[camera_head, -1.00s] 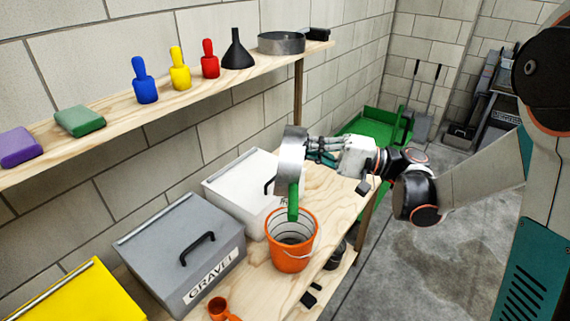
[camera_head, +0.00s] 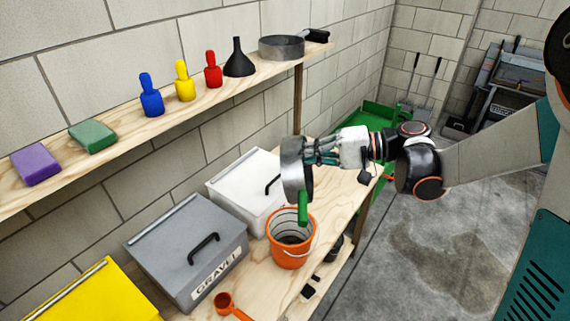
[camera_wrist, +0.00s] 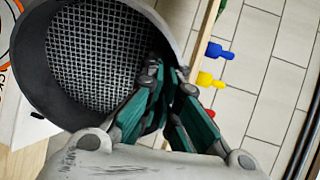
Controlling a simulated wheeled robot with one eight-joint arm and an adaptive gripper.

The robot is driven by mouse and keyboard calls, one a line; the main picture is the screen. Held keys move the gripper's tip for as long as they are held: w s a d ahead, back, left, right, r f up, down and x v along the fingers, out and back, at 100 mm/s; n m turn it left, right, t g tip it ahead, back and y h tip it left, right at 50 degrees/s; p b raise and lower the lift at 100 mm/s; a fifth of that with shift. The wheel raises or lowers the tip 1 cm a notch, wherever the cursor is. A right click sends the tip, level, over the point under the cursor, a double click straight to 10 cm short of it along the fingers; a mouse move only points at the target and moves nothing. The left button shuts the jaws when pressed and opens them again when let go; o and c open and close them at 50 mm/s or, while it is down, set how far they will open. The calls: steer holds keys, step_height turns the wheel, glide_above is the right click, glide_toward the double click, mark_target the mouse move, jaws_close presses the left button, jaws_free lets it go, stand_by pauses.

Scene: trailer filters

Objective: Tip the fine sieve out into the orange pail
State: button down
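A round grey metal sieve (camera_head: 291,168) stands on edge, nearly upright, above the orange pail (camera_head: 290,254). Its green handle (camera_head: 303,208) hangs down over the pail's opening. My gripper (camera_head: 312,153) is shut on the sieve's rim from the right. In the wrist view the sieve (camera_wrist: 100,50) shows its mesh, with no material seen on it. My gripper's teal fingers (camera_wrist: 168,90) meet at its rim there. The pail stands upright on the bench with something dark in its bottom; I cannot tell what.
Behind the pail stand a white bin (camera_head: 235,190) and a grey lidded bin marked GRAVEL (camera_head: 170,245). An orange scoop (camera_head: 224,303) lies in front. Small black items (camera_head: 311,288) lie right of the pail.

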steer(key=shift+r+g+h+p, duration=0.2)
steer(key=shift+r+h+p, duration=0.2)
steer(key=shift+h+p, duration=1.05)
steer(key=shift+r+g+h+p, duration=0.3)
steer(key=shift+h+p, duration=0.65)
steer(key=shift+p, duration=0.95)
steer(key=h+p, duration=0.2)
steer(key=r+h+p, duration=0.1)
steer(key=p, duration=0.1)
steer(key=shift+h, duration=0.4)
steer(key=h+p, duration=0.1)
steer(key=h, duration=0.1)
steer(key=h+p, duration=0.1)
steer(key=h, duration=0.1)
steer(key=shift+a+r+g+p, duration=0.1)
steer(key=shift+r+g+p, duration=0.2)
steer(key=shift+g, duration=0.1)
steer(key=shift+h, duration=1.2)
